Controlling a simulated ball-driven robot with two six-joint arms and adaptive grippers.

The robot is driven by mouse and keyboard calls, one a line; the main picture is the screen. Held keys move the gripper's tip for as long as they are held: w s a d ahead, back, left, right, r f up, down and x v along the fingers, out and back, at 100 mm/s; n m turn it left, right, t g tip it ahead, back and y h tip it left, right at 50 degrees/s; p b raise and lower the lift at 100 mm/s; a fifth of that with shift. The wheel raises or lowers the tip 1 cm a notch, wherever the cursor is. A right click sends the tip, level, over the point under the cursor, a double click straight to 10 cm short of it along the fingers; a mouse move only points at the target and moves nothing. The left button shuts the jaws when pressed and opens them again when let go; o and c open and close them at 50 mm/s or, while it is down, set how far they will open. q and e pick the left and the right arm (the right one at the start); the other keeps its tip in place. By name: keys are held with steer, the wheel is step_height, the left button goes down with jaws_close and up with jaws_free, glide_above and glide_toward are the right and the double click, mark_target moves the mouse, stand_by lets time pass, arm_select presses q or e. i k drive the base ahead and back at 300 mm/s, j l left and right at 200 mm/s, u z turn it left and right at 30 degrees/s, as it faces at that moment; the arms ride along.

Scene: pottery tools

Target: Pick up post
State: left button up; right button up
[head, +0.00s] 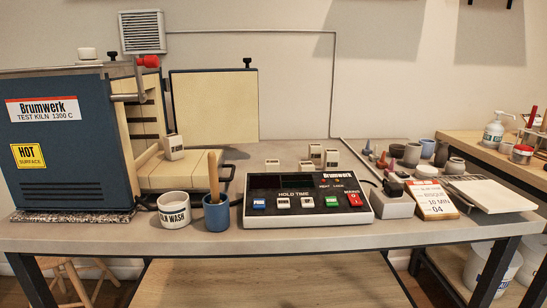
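Several small cream blocks with dark labels look like the posts. One block (173,147) stands slightly tilted on the pale ledge at the kiln's open front. Behind the controller, a low block (272,163) lies on the left, and another low block (307,166) sits to its right. Two taller blocks stand near there, one at the back (315,152) and one at the right (332,158). The labels are too small to read. Neither of my grippers is in view.
The blue kiln (65,150) stands at the left with its door (214,105) open. A white wash cup (174,207), a blue cup (216,213) with a wooden handle and the black controller (307,200) line the front. Pots and a card (431,200) crowd the right.

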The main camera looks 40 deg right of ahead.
mark_target(316, 149)
steer(key=z, duration=1.6)
steer(key=i+u, duration=0.2)
steer(key=u, duration=0.2)
steer(key=i+u, duration=0.2)
steer(key=u, duration=0.2)
steer(key=i+u, duration=0.2)
steer(key=u, duration=0.25)
